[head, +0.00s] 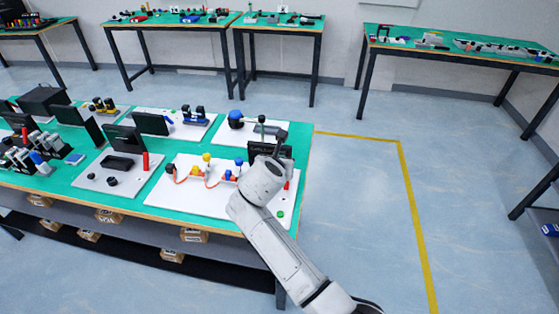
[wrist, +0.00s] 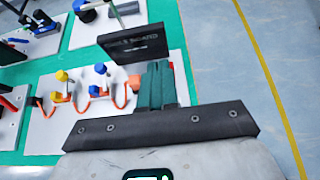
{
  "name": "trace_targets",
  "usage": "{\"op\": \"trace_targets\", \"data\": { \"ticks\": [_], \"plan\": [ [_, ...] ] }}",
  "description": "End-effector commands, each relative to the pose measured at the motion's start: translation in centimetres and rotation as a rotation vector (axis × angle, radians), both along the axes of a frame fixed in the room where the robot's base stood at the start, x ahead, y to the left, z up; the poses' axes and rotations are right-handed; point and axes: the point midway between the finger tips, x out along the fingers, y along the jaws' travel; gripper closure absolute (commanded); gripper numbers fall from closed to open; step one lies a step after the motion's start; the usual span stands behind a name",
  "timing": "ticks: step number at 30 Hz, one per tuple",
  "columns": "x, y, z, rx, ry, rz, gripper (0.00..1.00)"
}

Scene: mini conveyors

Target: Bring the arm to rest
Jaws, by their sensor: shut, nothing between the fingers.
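My gripper (head: 280,138) is over the right end of the near green table (head: 303,160), above a white board (head: 222,207). In the wrist view my gripper (wrist: 157,72) has its two dark green fingers together, with nothing held. A black panel (wrist: 135,44) stands just beyond the fingertips; I cannot tell whether they touch it. My white arm reaches up from the lower right in the head view and hides part of the board.
The board carries yellow (head: 206,157) and blue (head: 228,175) parts joined by orange cable. Other boards fill the table to the left. Open blue floor with a yellow line (head: 412,200) lies to the right. More green tables (head: 450,47) stand along the walls.

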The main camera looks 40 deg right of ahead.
Motion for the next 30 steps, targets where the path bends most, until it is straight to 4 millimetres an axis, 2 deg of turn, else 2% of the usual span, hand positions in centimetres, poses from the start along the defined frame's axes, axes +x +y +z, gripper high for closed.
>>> {"op": "trace_targets", "data": {
  "ticks": [11,14,17,20,24,30],
  "plan": [
    [0.0,0.0,0.0,0.001,-0.001,-0.001,1.0],
    [-0.9,0.2,-1.0,0.053,-0.025,-0.033,1.0],
    [-3.4,0.8,-3.3,0.191,-0.094,-0.13,1.0],
    [-6.9,1.9,-6.3,0.383,-0.187,-0.281,1.0],
    [-12.4,3.6,-10.0,0.651,-0.313,-0.544,1.0],
    [-20.4,6.5,-13.8,0.959,-0.452,-0.964,1.0]
  ]
}}
